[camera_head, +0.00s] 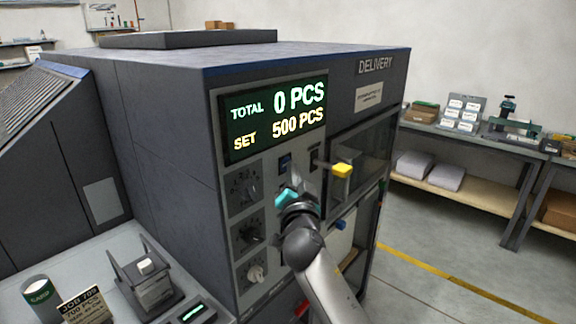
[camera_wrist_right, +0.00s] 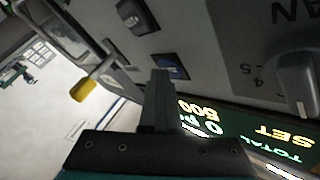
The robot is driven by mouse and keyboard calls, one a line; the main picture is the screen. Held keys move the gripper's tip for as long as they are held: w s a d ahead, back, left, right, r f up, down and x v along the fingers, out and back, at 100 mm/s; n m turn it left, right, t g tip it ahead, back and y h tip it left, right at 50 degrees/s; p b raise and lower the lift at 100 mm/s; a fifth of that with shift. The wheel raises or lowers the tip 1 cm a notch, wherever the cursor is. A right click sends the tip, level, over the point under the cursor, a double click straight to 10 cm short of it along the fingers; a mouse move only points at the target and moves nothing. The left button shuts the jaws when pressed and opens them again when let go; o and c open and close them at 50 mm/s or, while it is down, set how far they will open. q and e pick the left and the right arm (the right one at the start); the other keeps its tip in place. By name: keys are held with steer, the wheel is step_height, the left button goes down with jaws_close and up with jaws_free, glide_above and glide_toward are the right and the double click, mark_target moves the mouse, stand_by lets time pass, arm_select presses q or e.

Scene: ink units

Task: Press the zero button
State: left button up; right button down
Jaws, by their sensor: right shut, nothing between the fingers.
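The machine's front panel carries a small blue button (camera_head: 285,162) below the display, which may be the zero button; its label is too small to read. It also shows in the right wrist view (camera_wrist_right: 174,66). My right gripper (camera_head: 297,175) is in front of the panel, just below this button in the head view. In the right wrist view its shut, empty fingers (camera_wrist_right: 160,76) overlap the button's left edge; I cannot tell whether they touch it. The display (camera_head: 277,116) reads TOTAL 0 PCS and SET 500 PCS. My left gripper is not in view.
A dark switch (camera_head: 315,159) sits right of the blue button, and a yellow knob (camera_head: 342,170) sticks out further right. Dials (camera_head: 244,187) line the panel's left side. A counter with a card (camera_head: 82,305) and small devices is at lower left.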

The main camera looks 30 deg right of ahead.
steer(key=shift+s, duration=0.1)
steer(key=shift+s+d, duration=0.3)
steer(key=shift+s, duration=0.4)
steer(key=s, duration=0.1)
steer(key=s+d+p, duration=0.1)
steer(key=s, duration=0.1)
steer(key=s+d, duration=0.1)
steer(key=shift+s, duration=0.35)
stand_by(0.6)
